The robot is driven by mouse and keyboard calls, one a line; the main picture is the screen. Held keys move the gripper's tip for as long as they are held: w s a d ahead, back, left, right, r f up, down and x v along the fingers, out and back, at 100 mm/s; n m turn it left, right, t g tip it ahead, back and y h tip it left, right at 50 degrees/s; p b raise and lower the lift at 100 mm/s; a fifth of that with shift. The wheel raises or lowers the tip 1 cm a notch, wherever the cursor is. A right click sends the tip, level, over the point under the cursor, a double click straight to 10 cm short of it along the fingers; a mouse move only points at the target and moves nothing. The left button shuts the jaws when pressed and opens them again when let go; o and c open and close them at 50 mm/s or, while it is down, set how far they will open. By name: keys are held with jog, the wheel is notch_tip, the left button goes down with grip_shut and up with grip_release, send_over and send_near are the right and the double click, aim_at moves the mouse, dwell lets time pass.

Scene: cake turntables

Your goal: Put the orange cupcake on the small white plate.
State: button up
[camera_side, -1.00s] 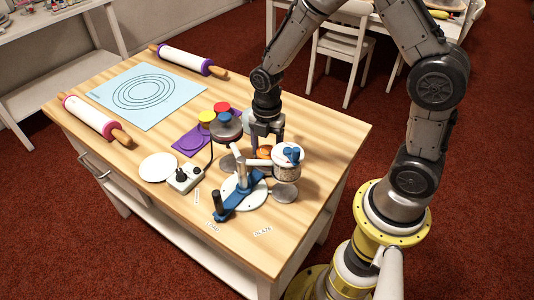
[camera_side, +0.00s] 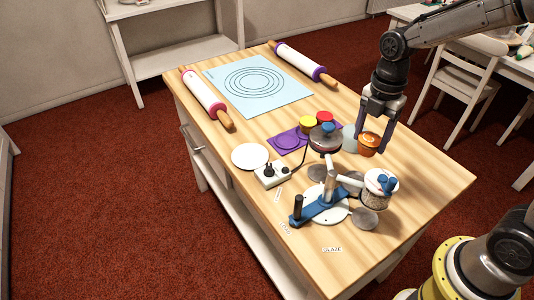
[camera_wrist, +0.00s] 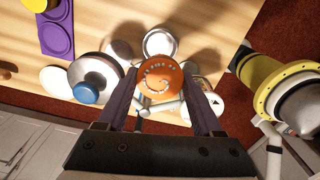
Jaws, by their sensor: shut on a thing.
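The orange cupcake (camera_side: 369,143) is held between the fingers of my gripper (camera_side: 376,125), raised above the wooden table. In the wrist view the round orange top of the cupcake (camera_wrist: 158,82) sits between the two dark fingertips of my gripper (camera_wrist: 160,95). The small white plate (camera_side: 250,156) lies flat and empty on the table, well to the left of my gripper, beside a small control box. Part of a white disc, likely this plate, shows at the left in the wrist view (camera_wrist: 56,82).
Between gripper and plate stand a grey-lidded, blue-knobbed device (camera_side: 325,140) and a control box (camera_side: 272,174). A turntable with a blue arm (camera_side: 318,207) and a white canister (camera_side: 379,188) stand in front. A purple mat (camera_side: 287,141) holds coloured pots. Rolling pins lie farther back.

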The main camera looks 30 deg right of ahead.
jog(key=r, duration=0.5)
jog(key=shift+w+a+r, duration=0.15)
jog(key=shift+w+r, duration=0.05)
jog(key=w+a, duration=0.5)
jog(key=shift+w, duration=0.25)
jog(key=w+a, duration=0.6)
jog(key=a, duration=0.3)
send_over(250, 157)
notch_tip(250, 157, down, 15)
jog(key=shift+f, duration=1.7)
